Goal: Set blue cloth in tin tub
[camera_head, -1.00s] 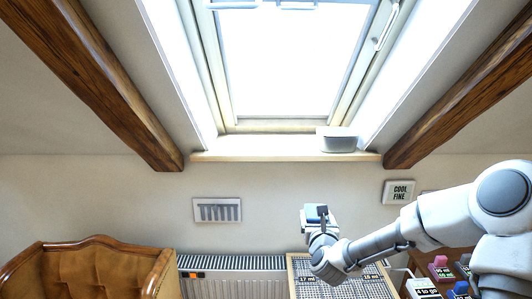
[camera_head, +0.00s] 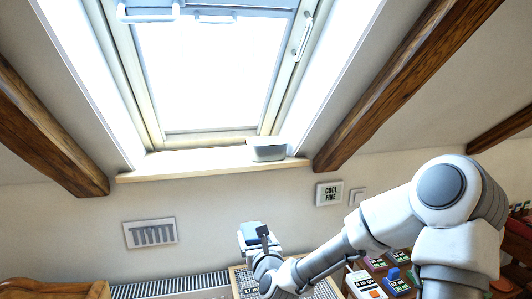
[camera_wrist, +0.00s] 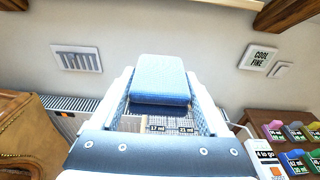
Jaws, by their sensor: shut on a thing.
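The blue cloth (camera_wrist: 160,80) is a folded pad held between the fingers of my gripper (camera_wrist: 163,100) in the wrist view. In the head view the cloth (camera_head: 251,228) shows as a small blue patch at the top of my gripper (camera_head: 256,236), held up in front of the wall. The tin tub (camera_head: 267,149) is a grey, open-topped container at the right end of the window sill. My gripper is below the tub and apart from it.
The wooden window sill (camera_head: 205,167) is clear left of the tub. Dark beams (camera_head: 400,75) slope on both sides of the skylight. A radiator (camera_head: 170,287) and a gridded surface (camera_head: 243,282) lie below. Several coloured blocks sit on the shelf at the lower right.

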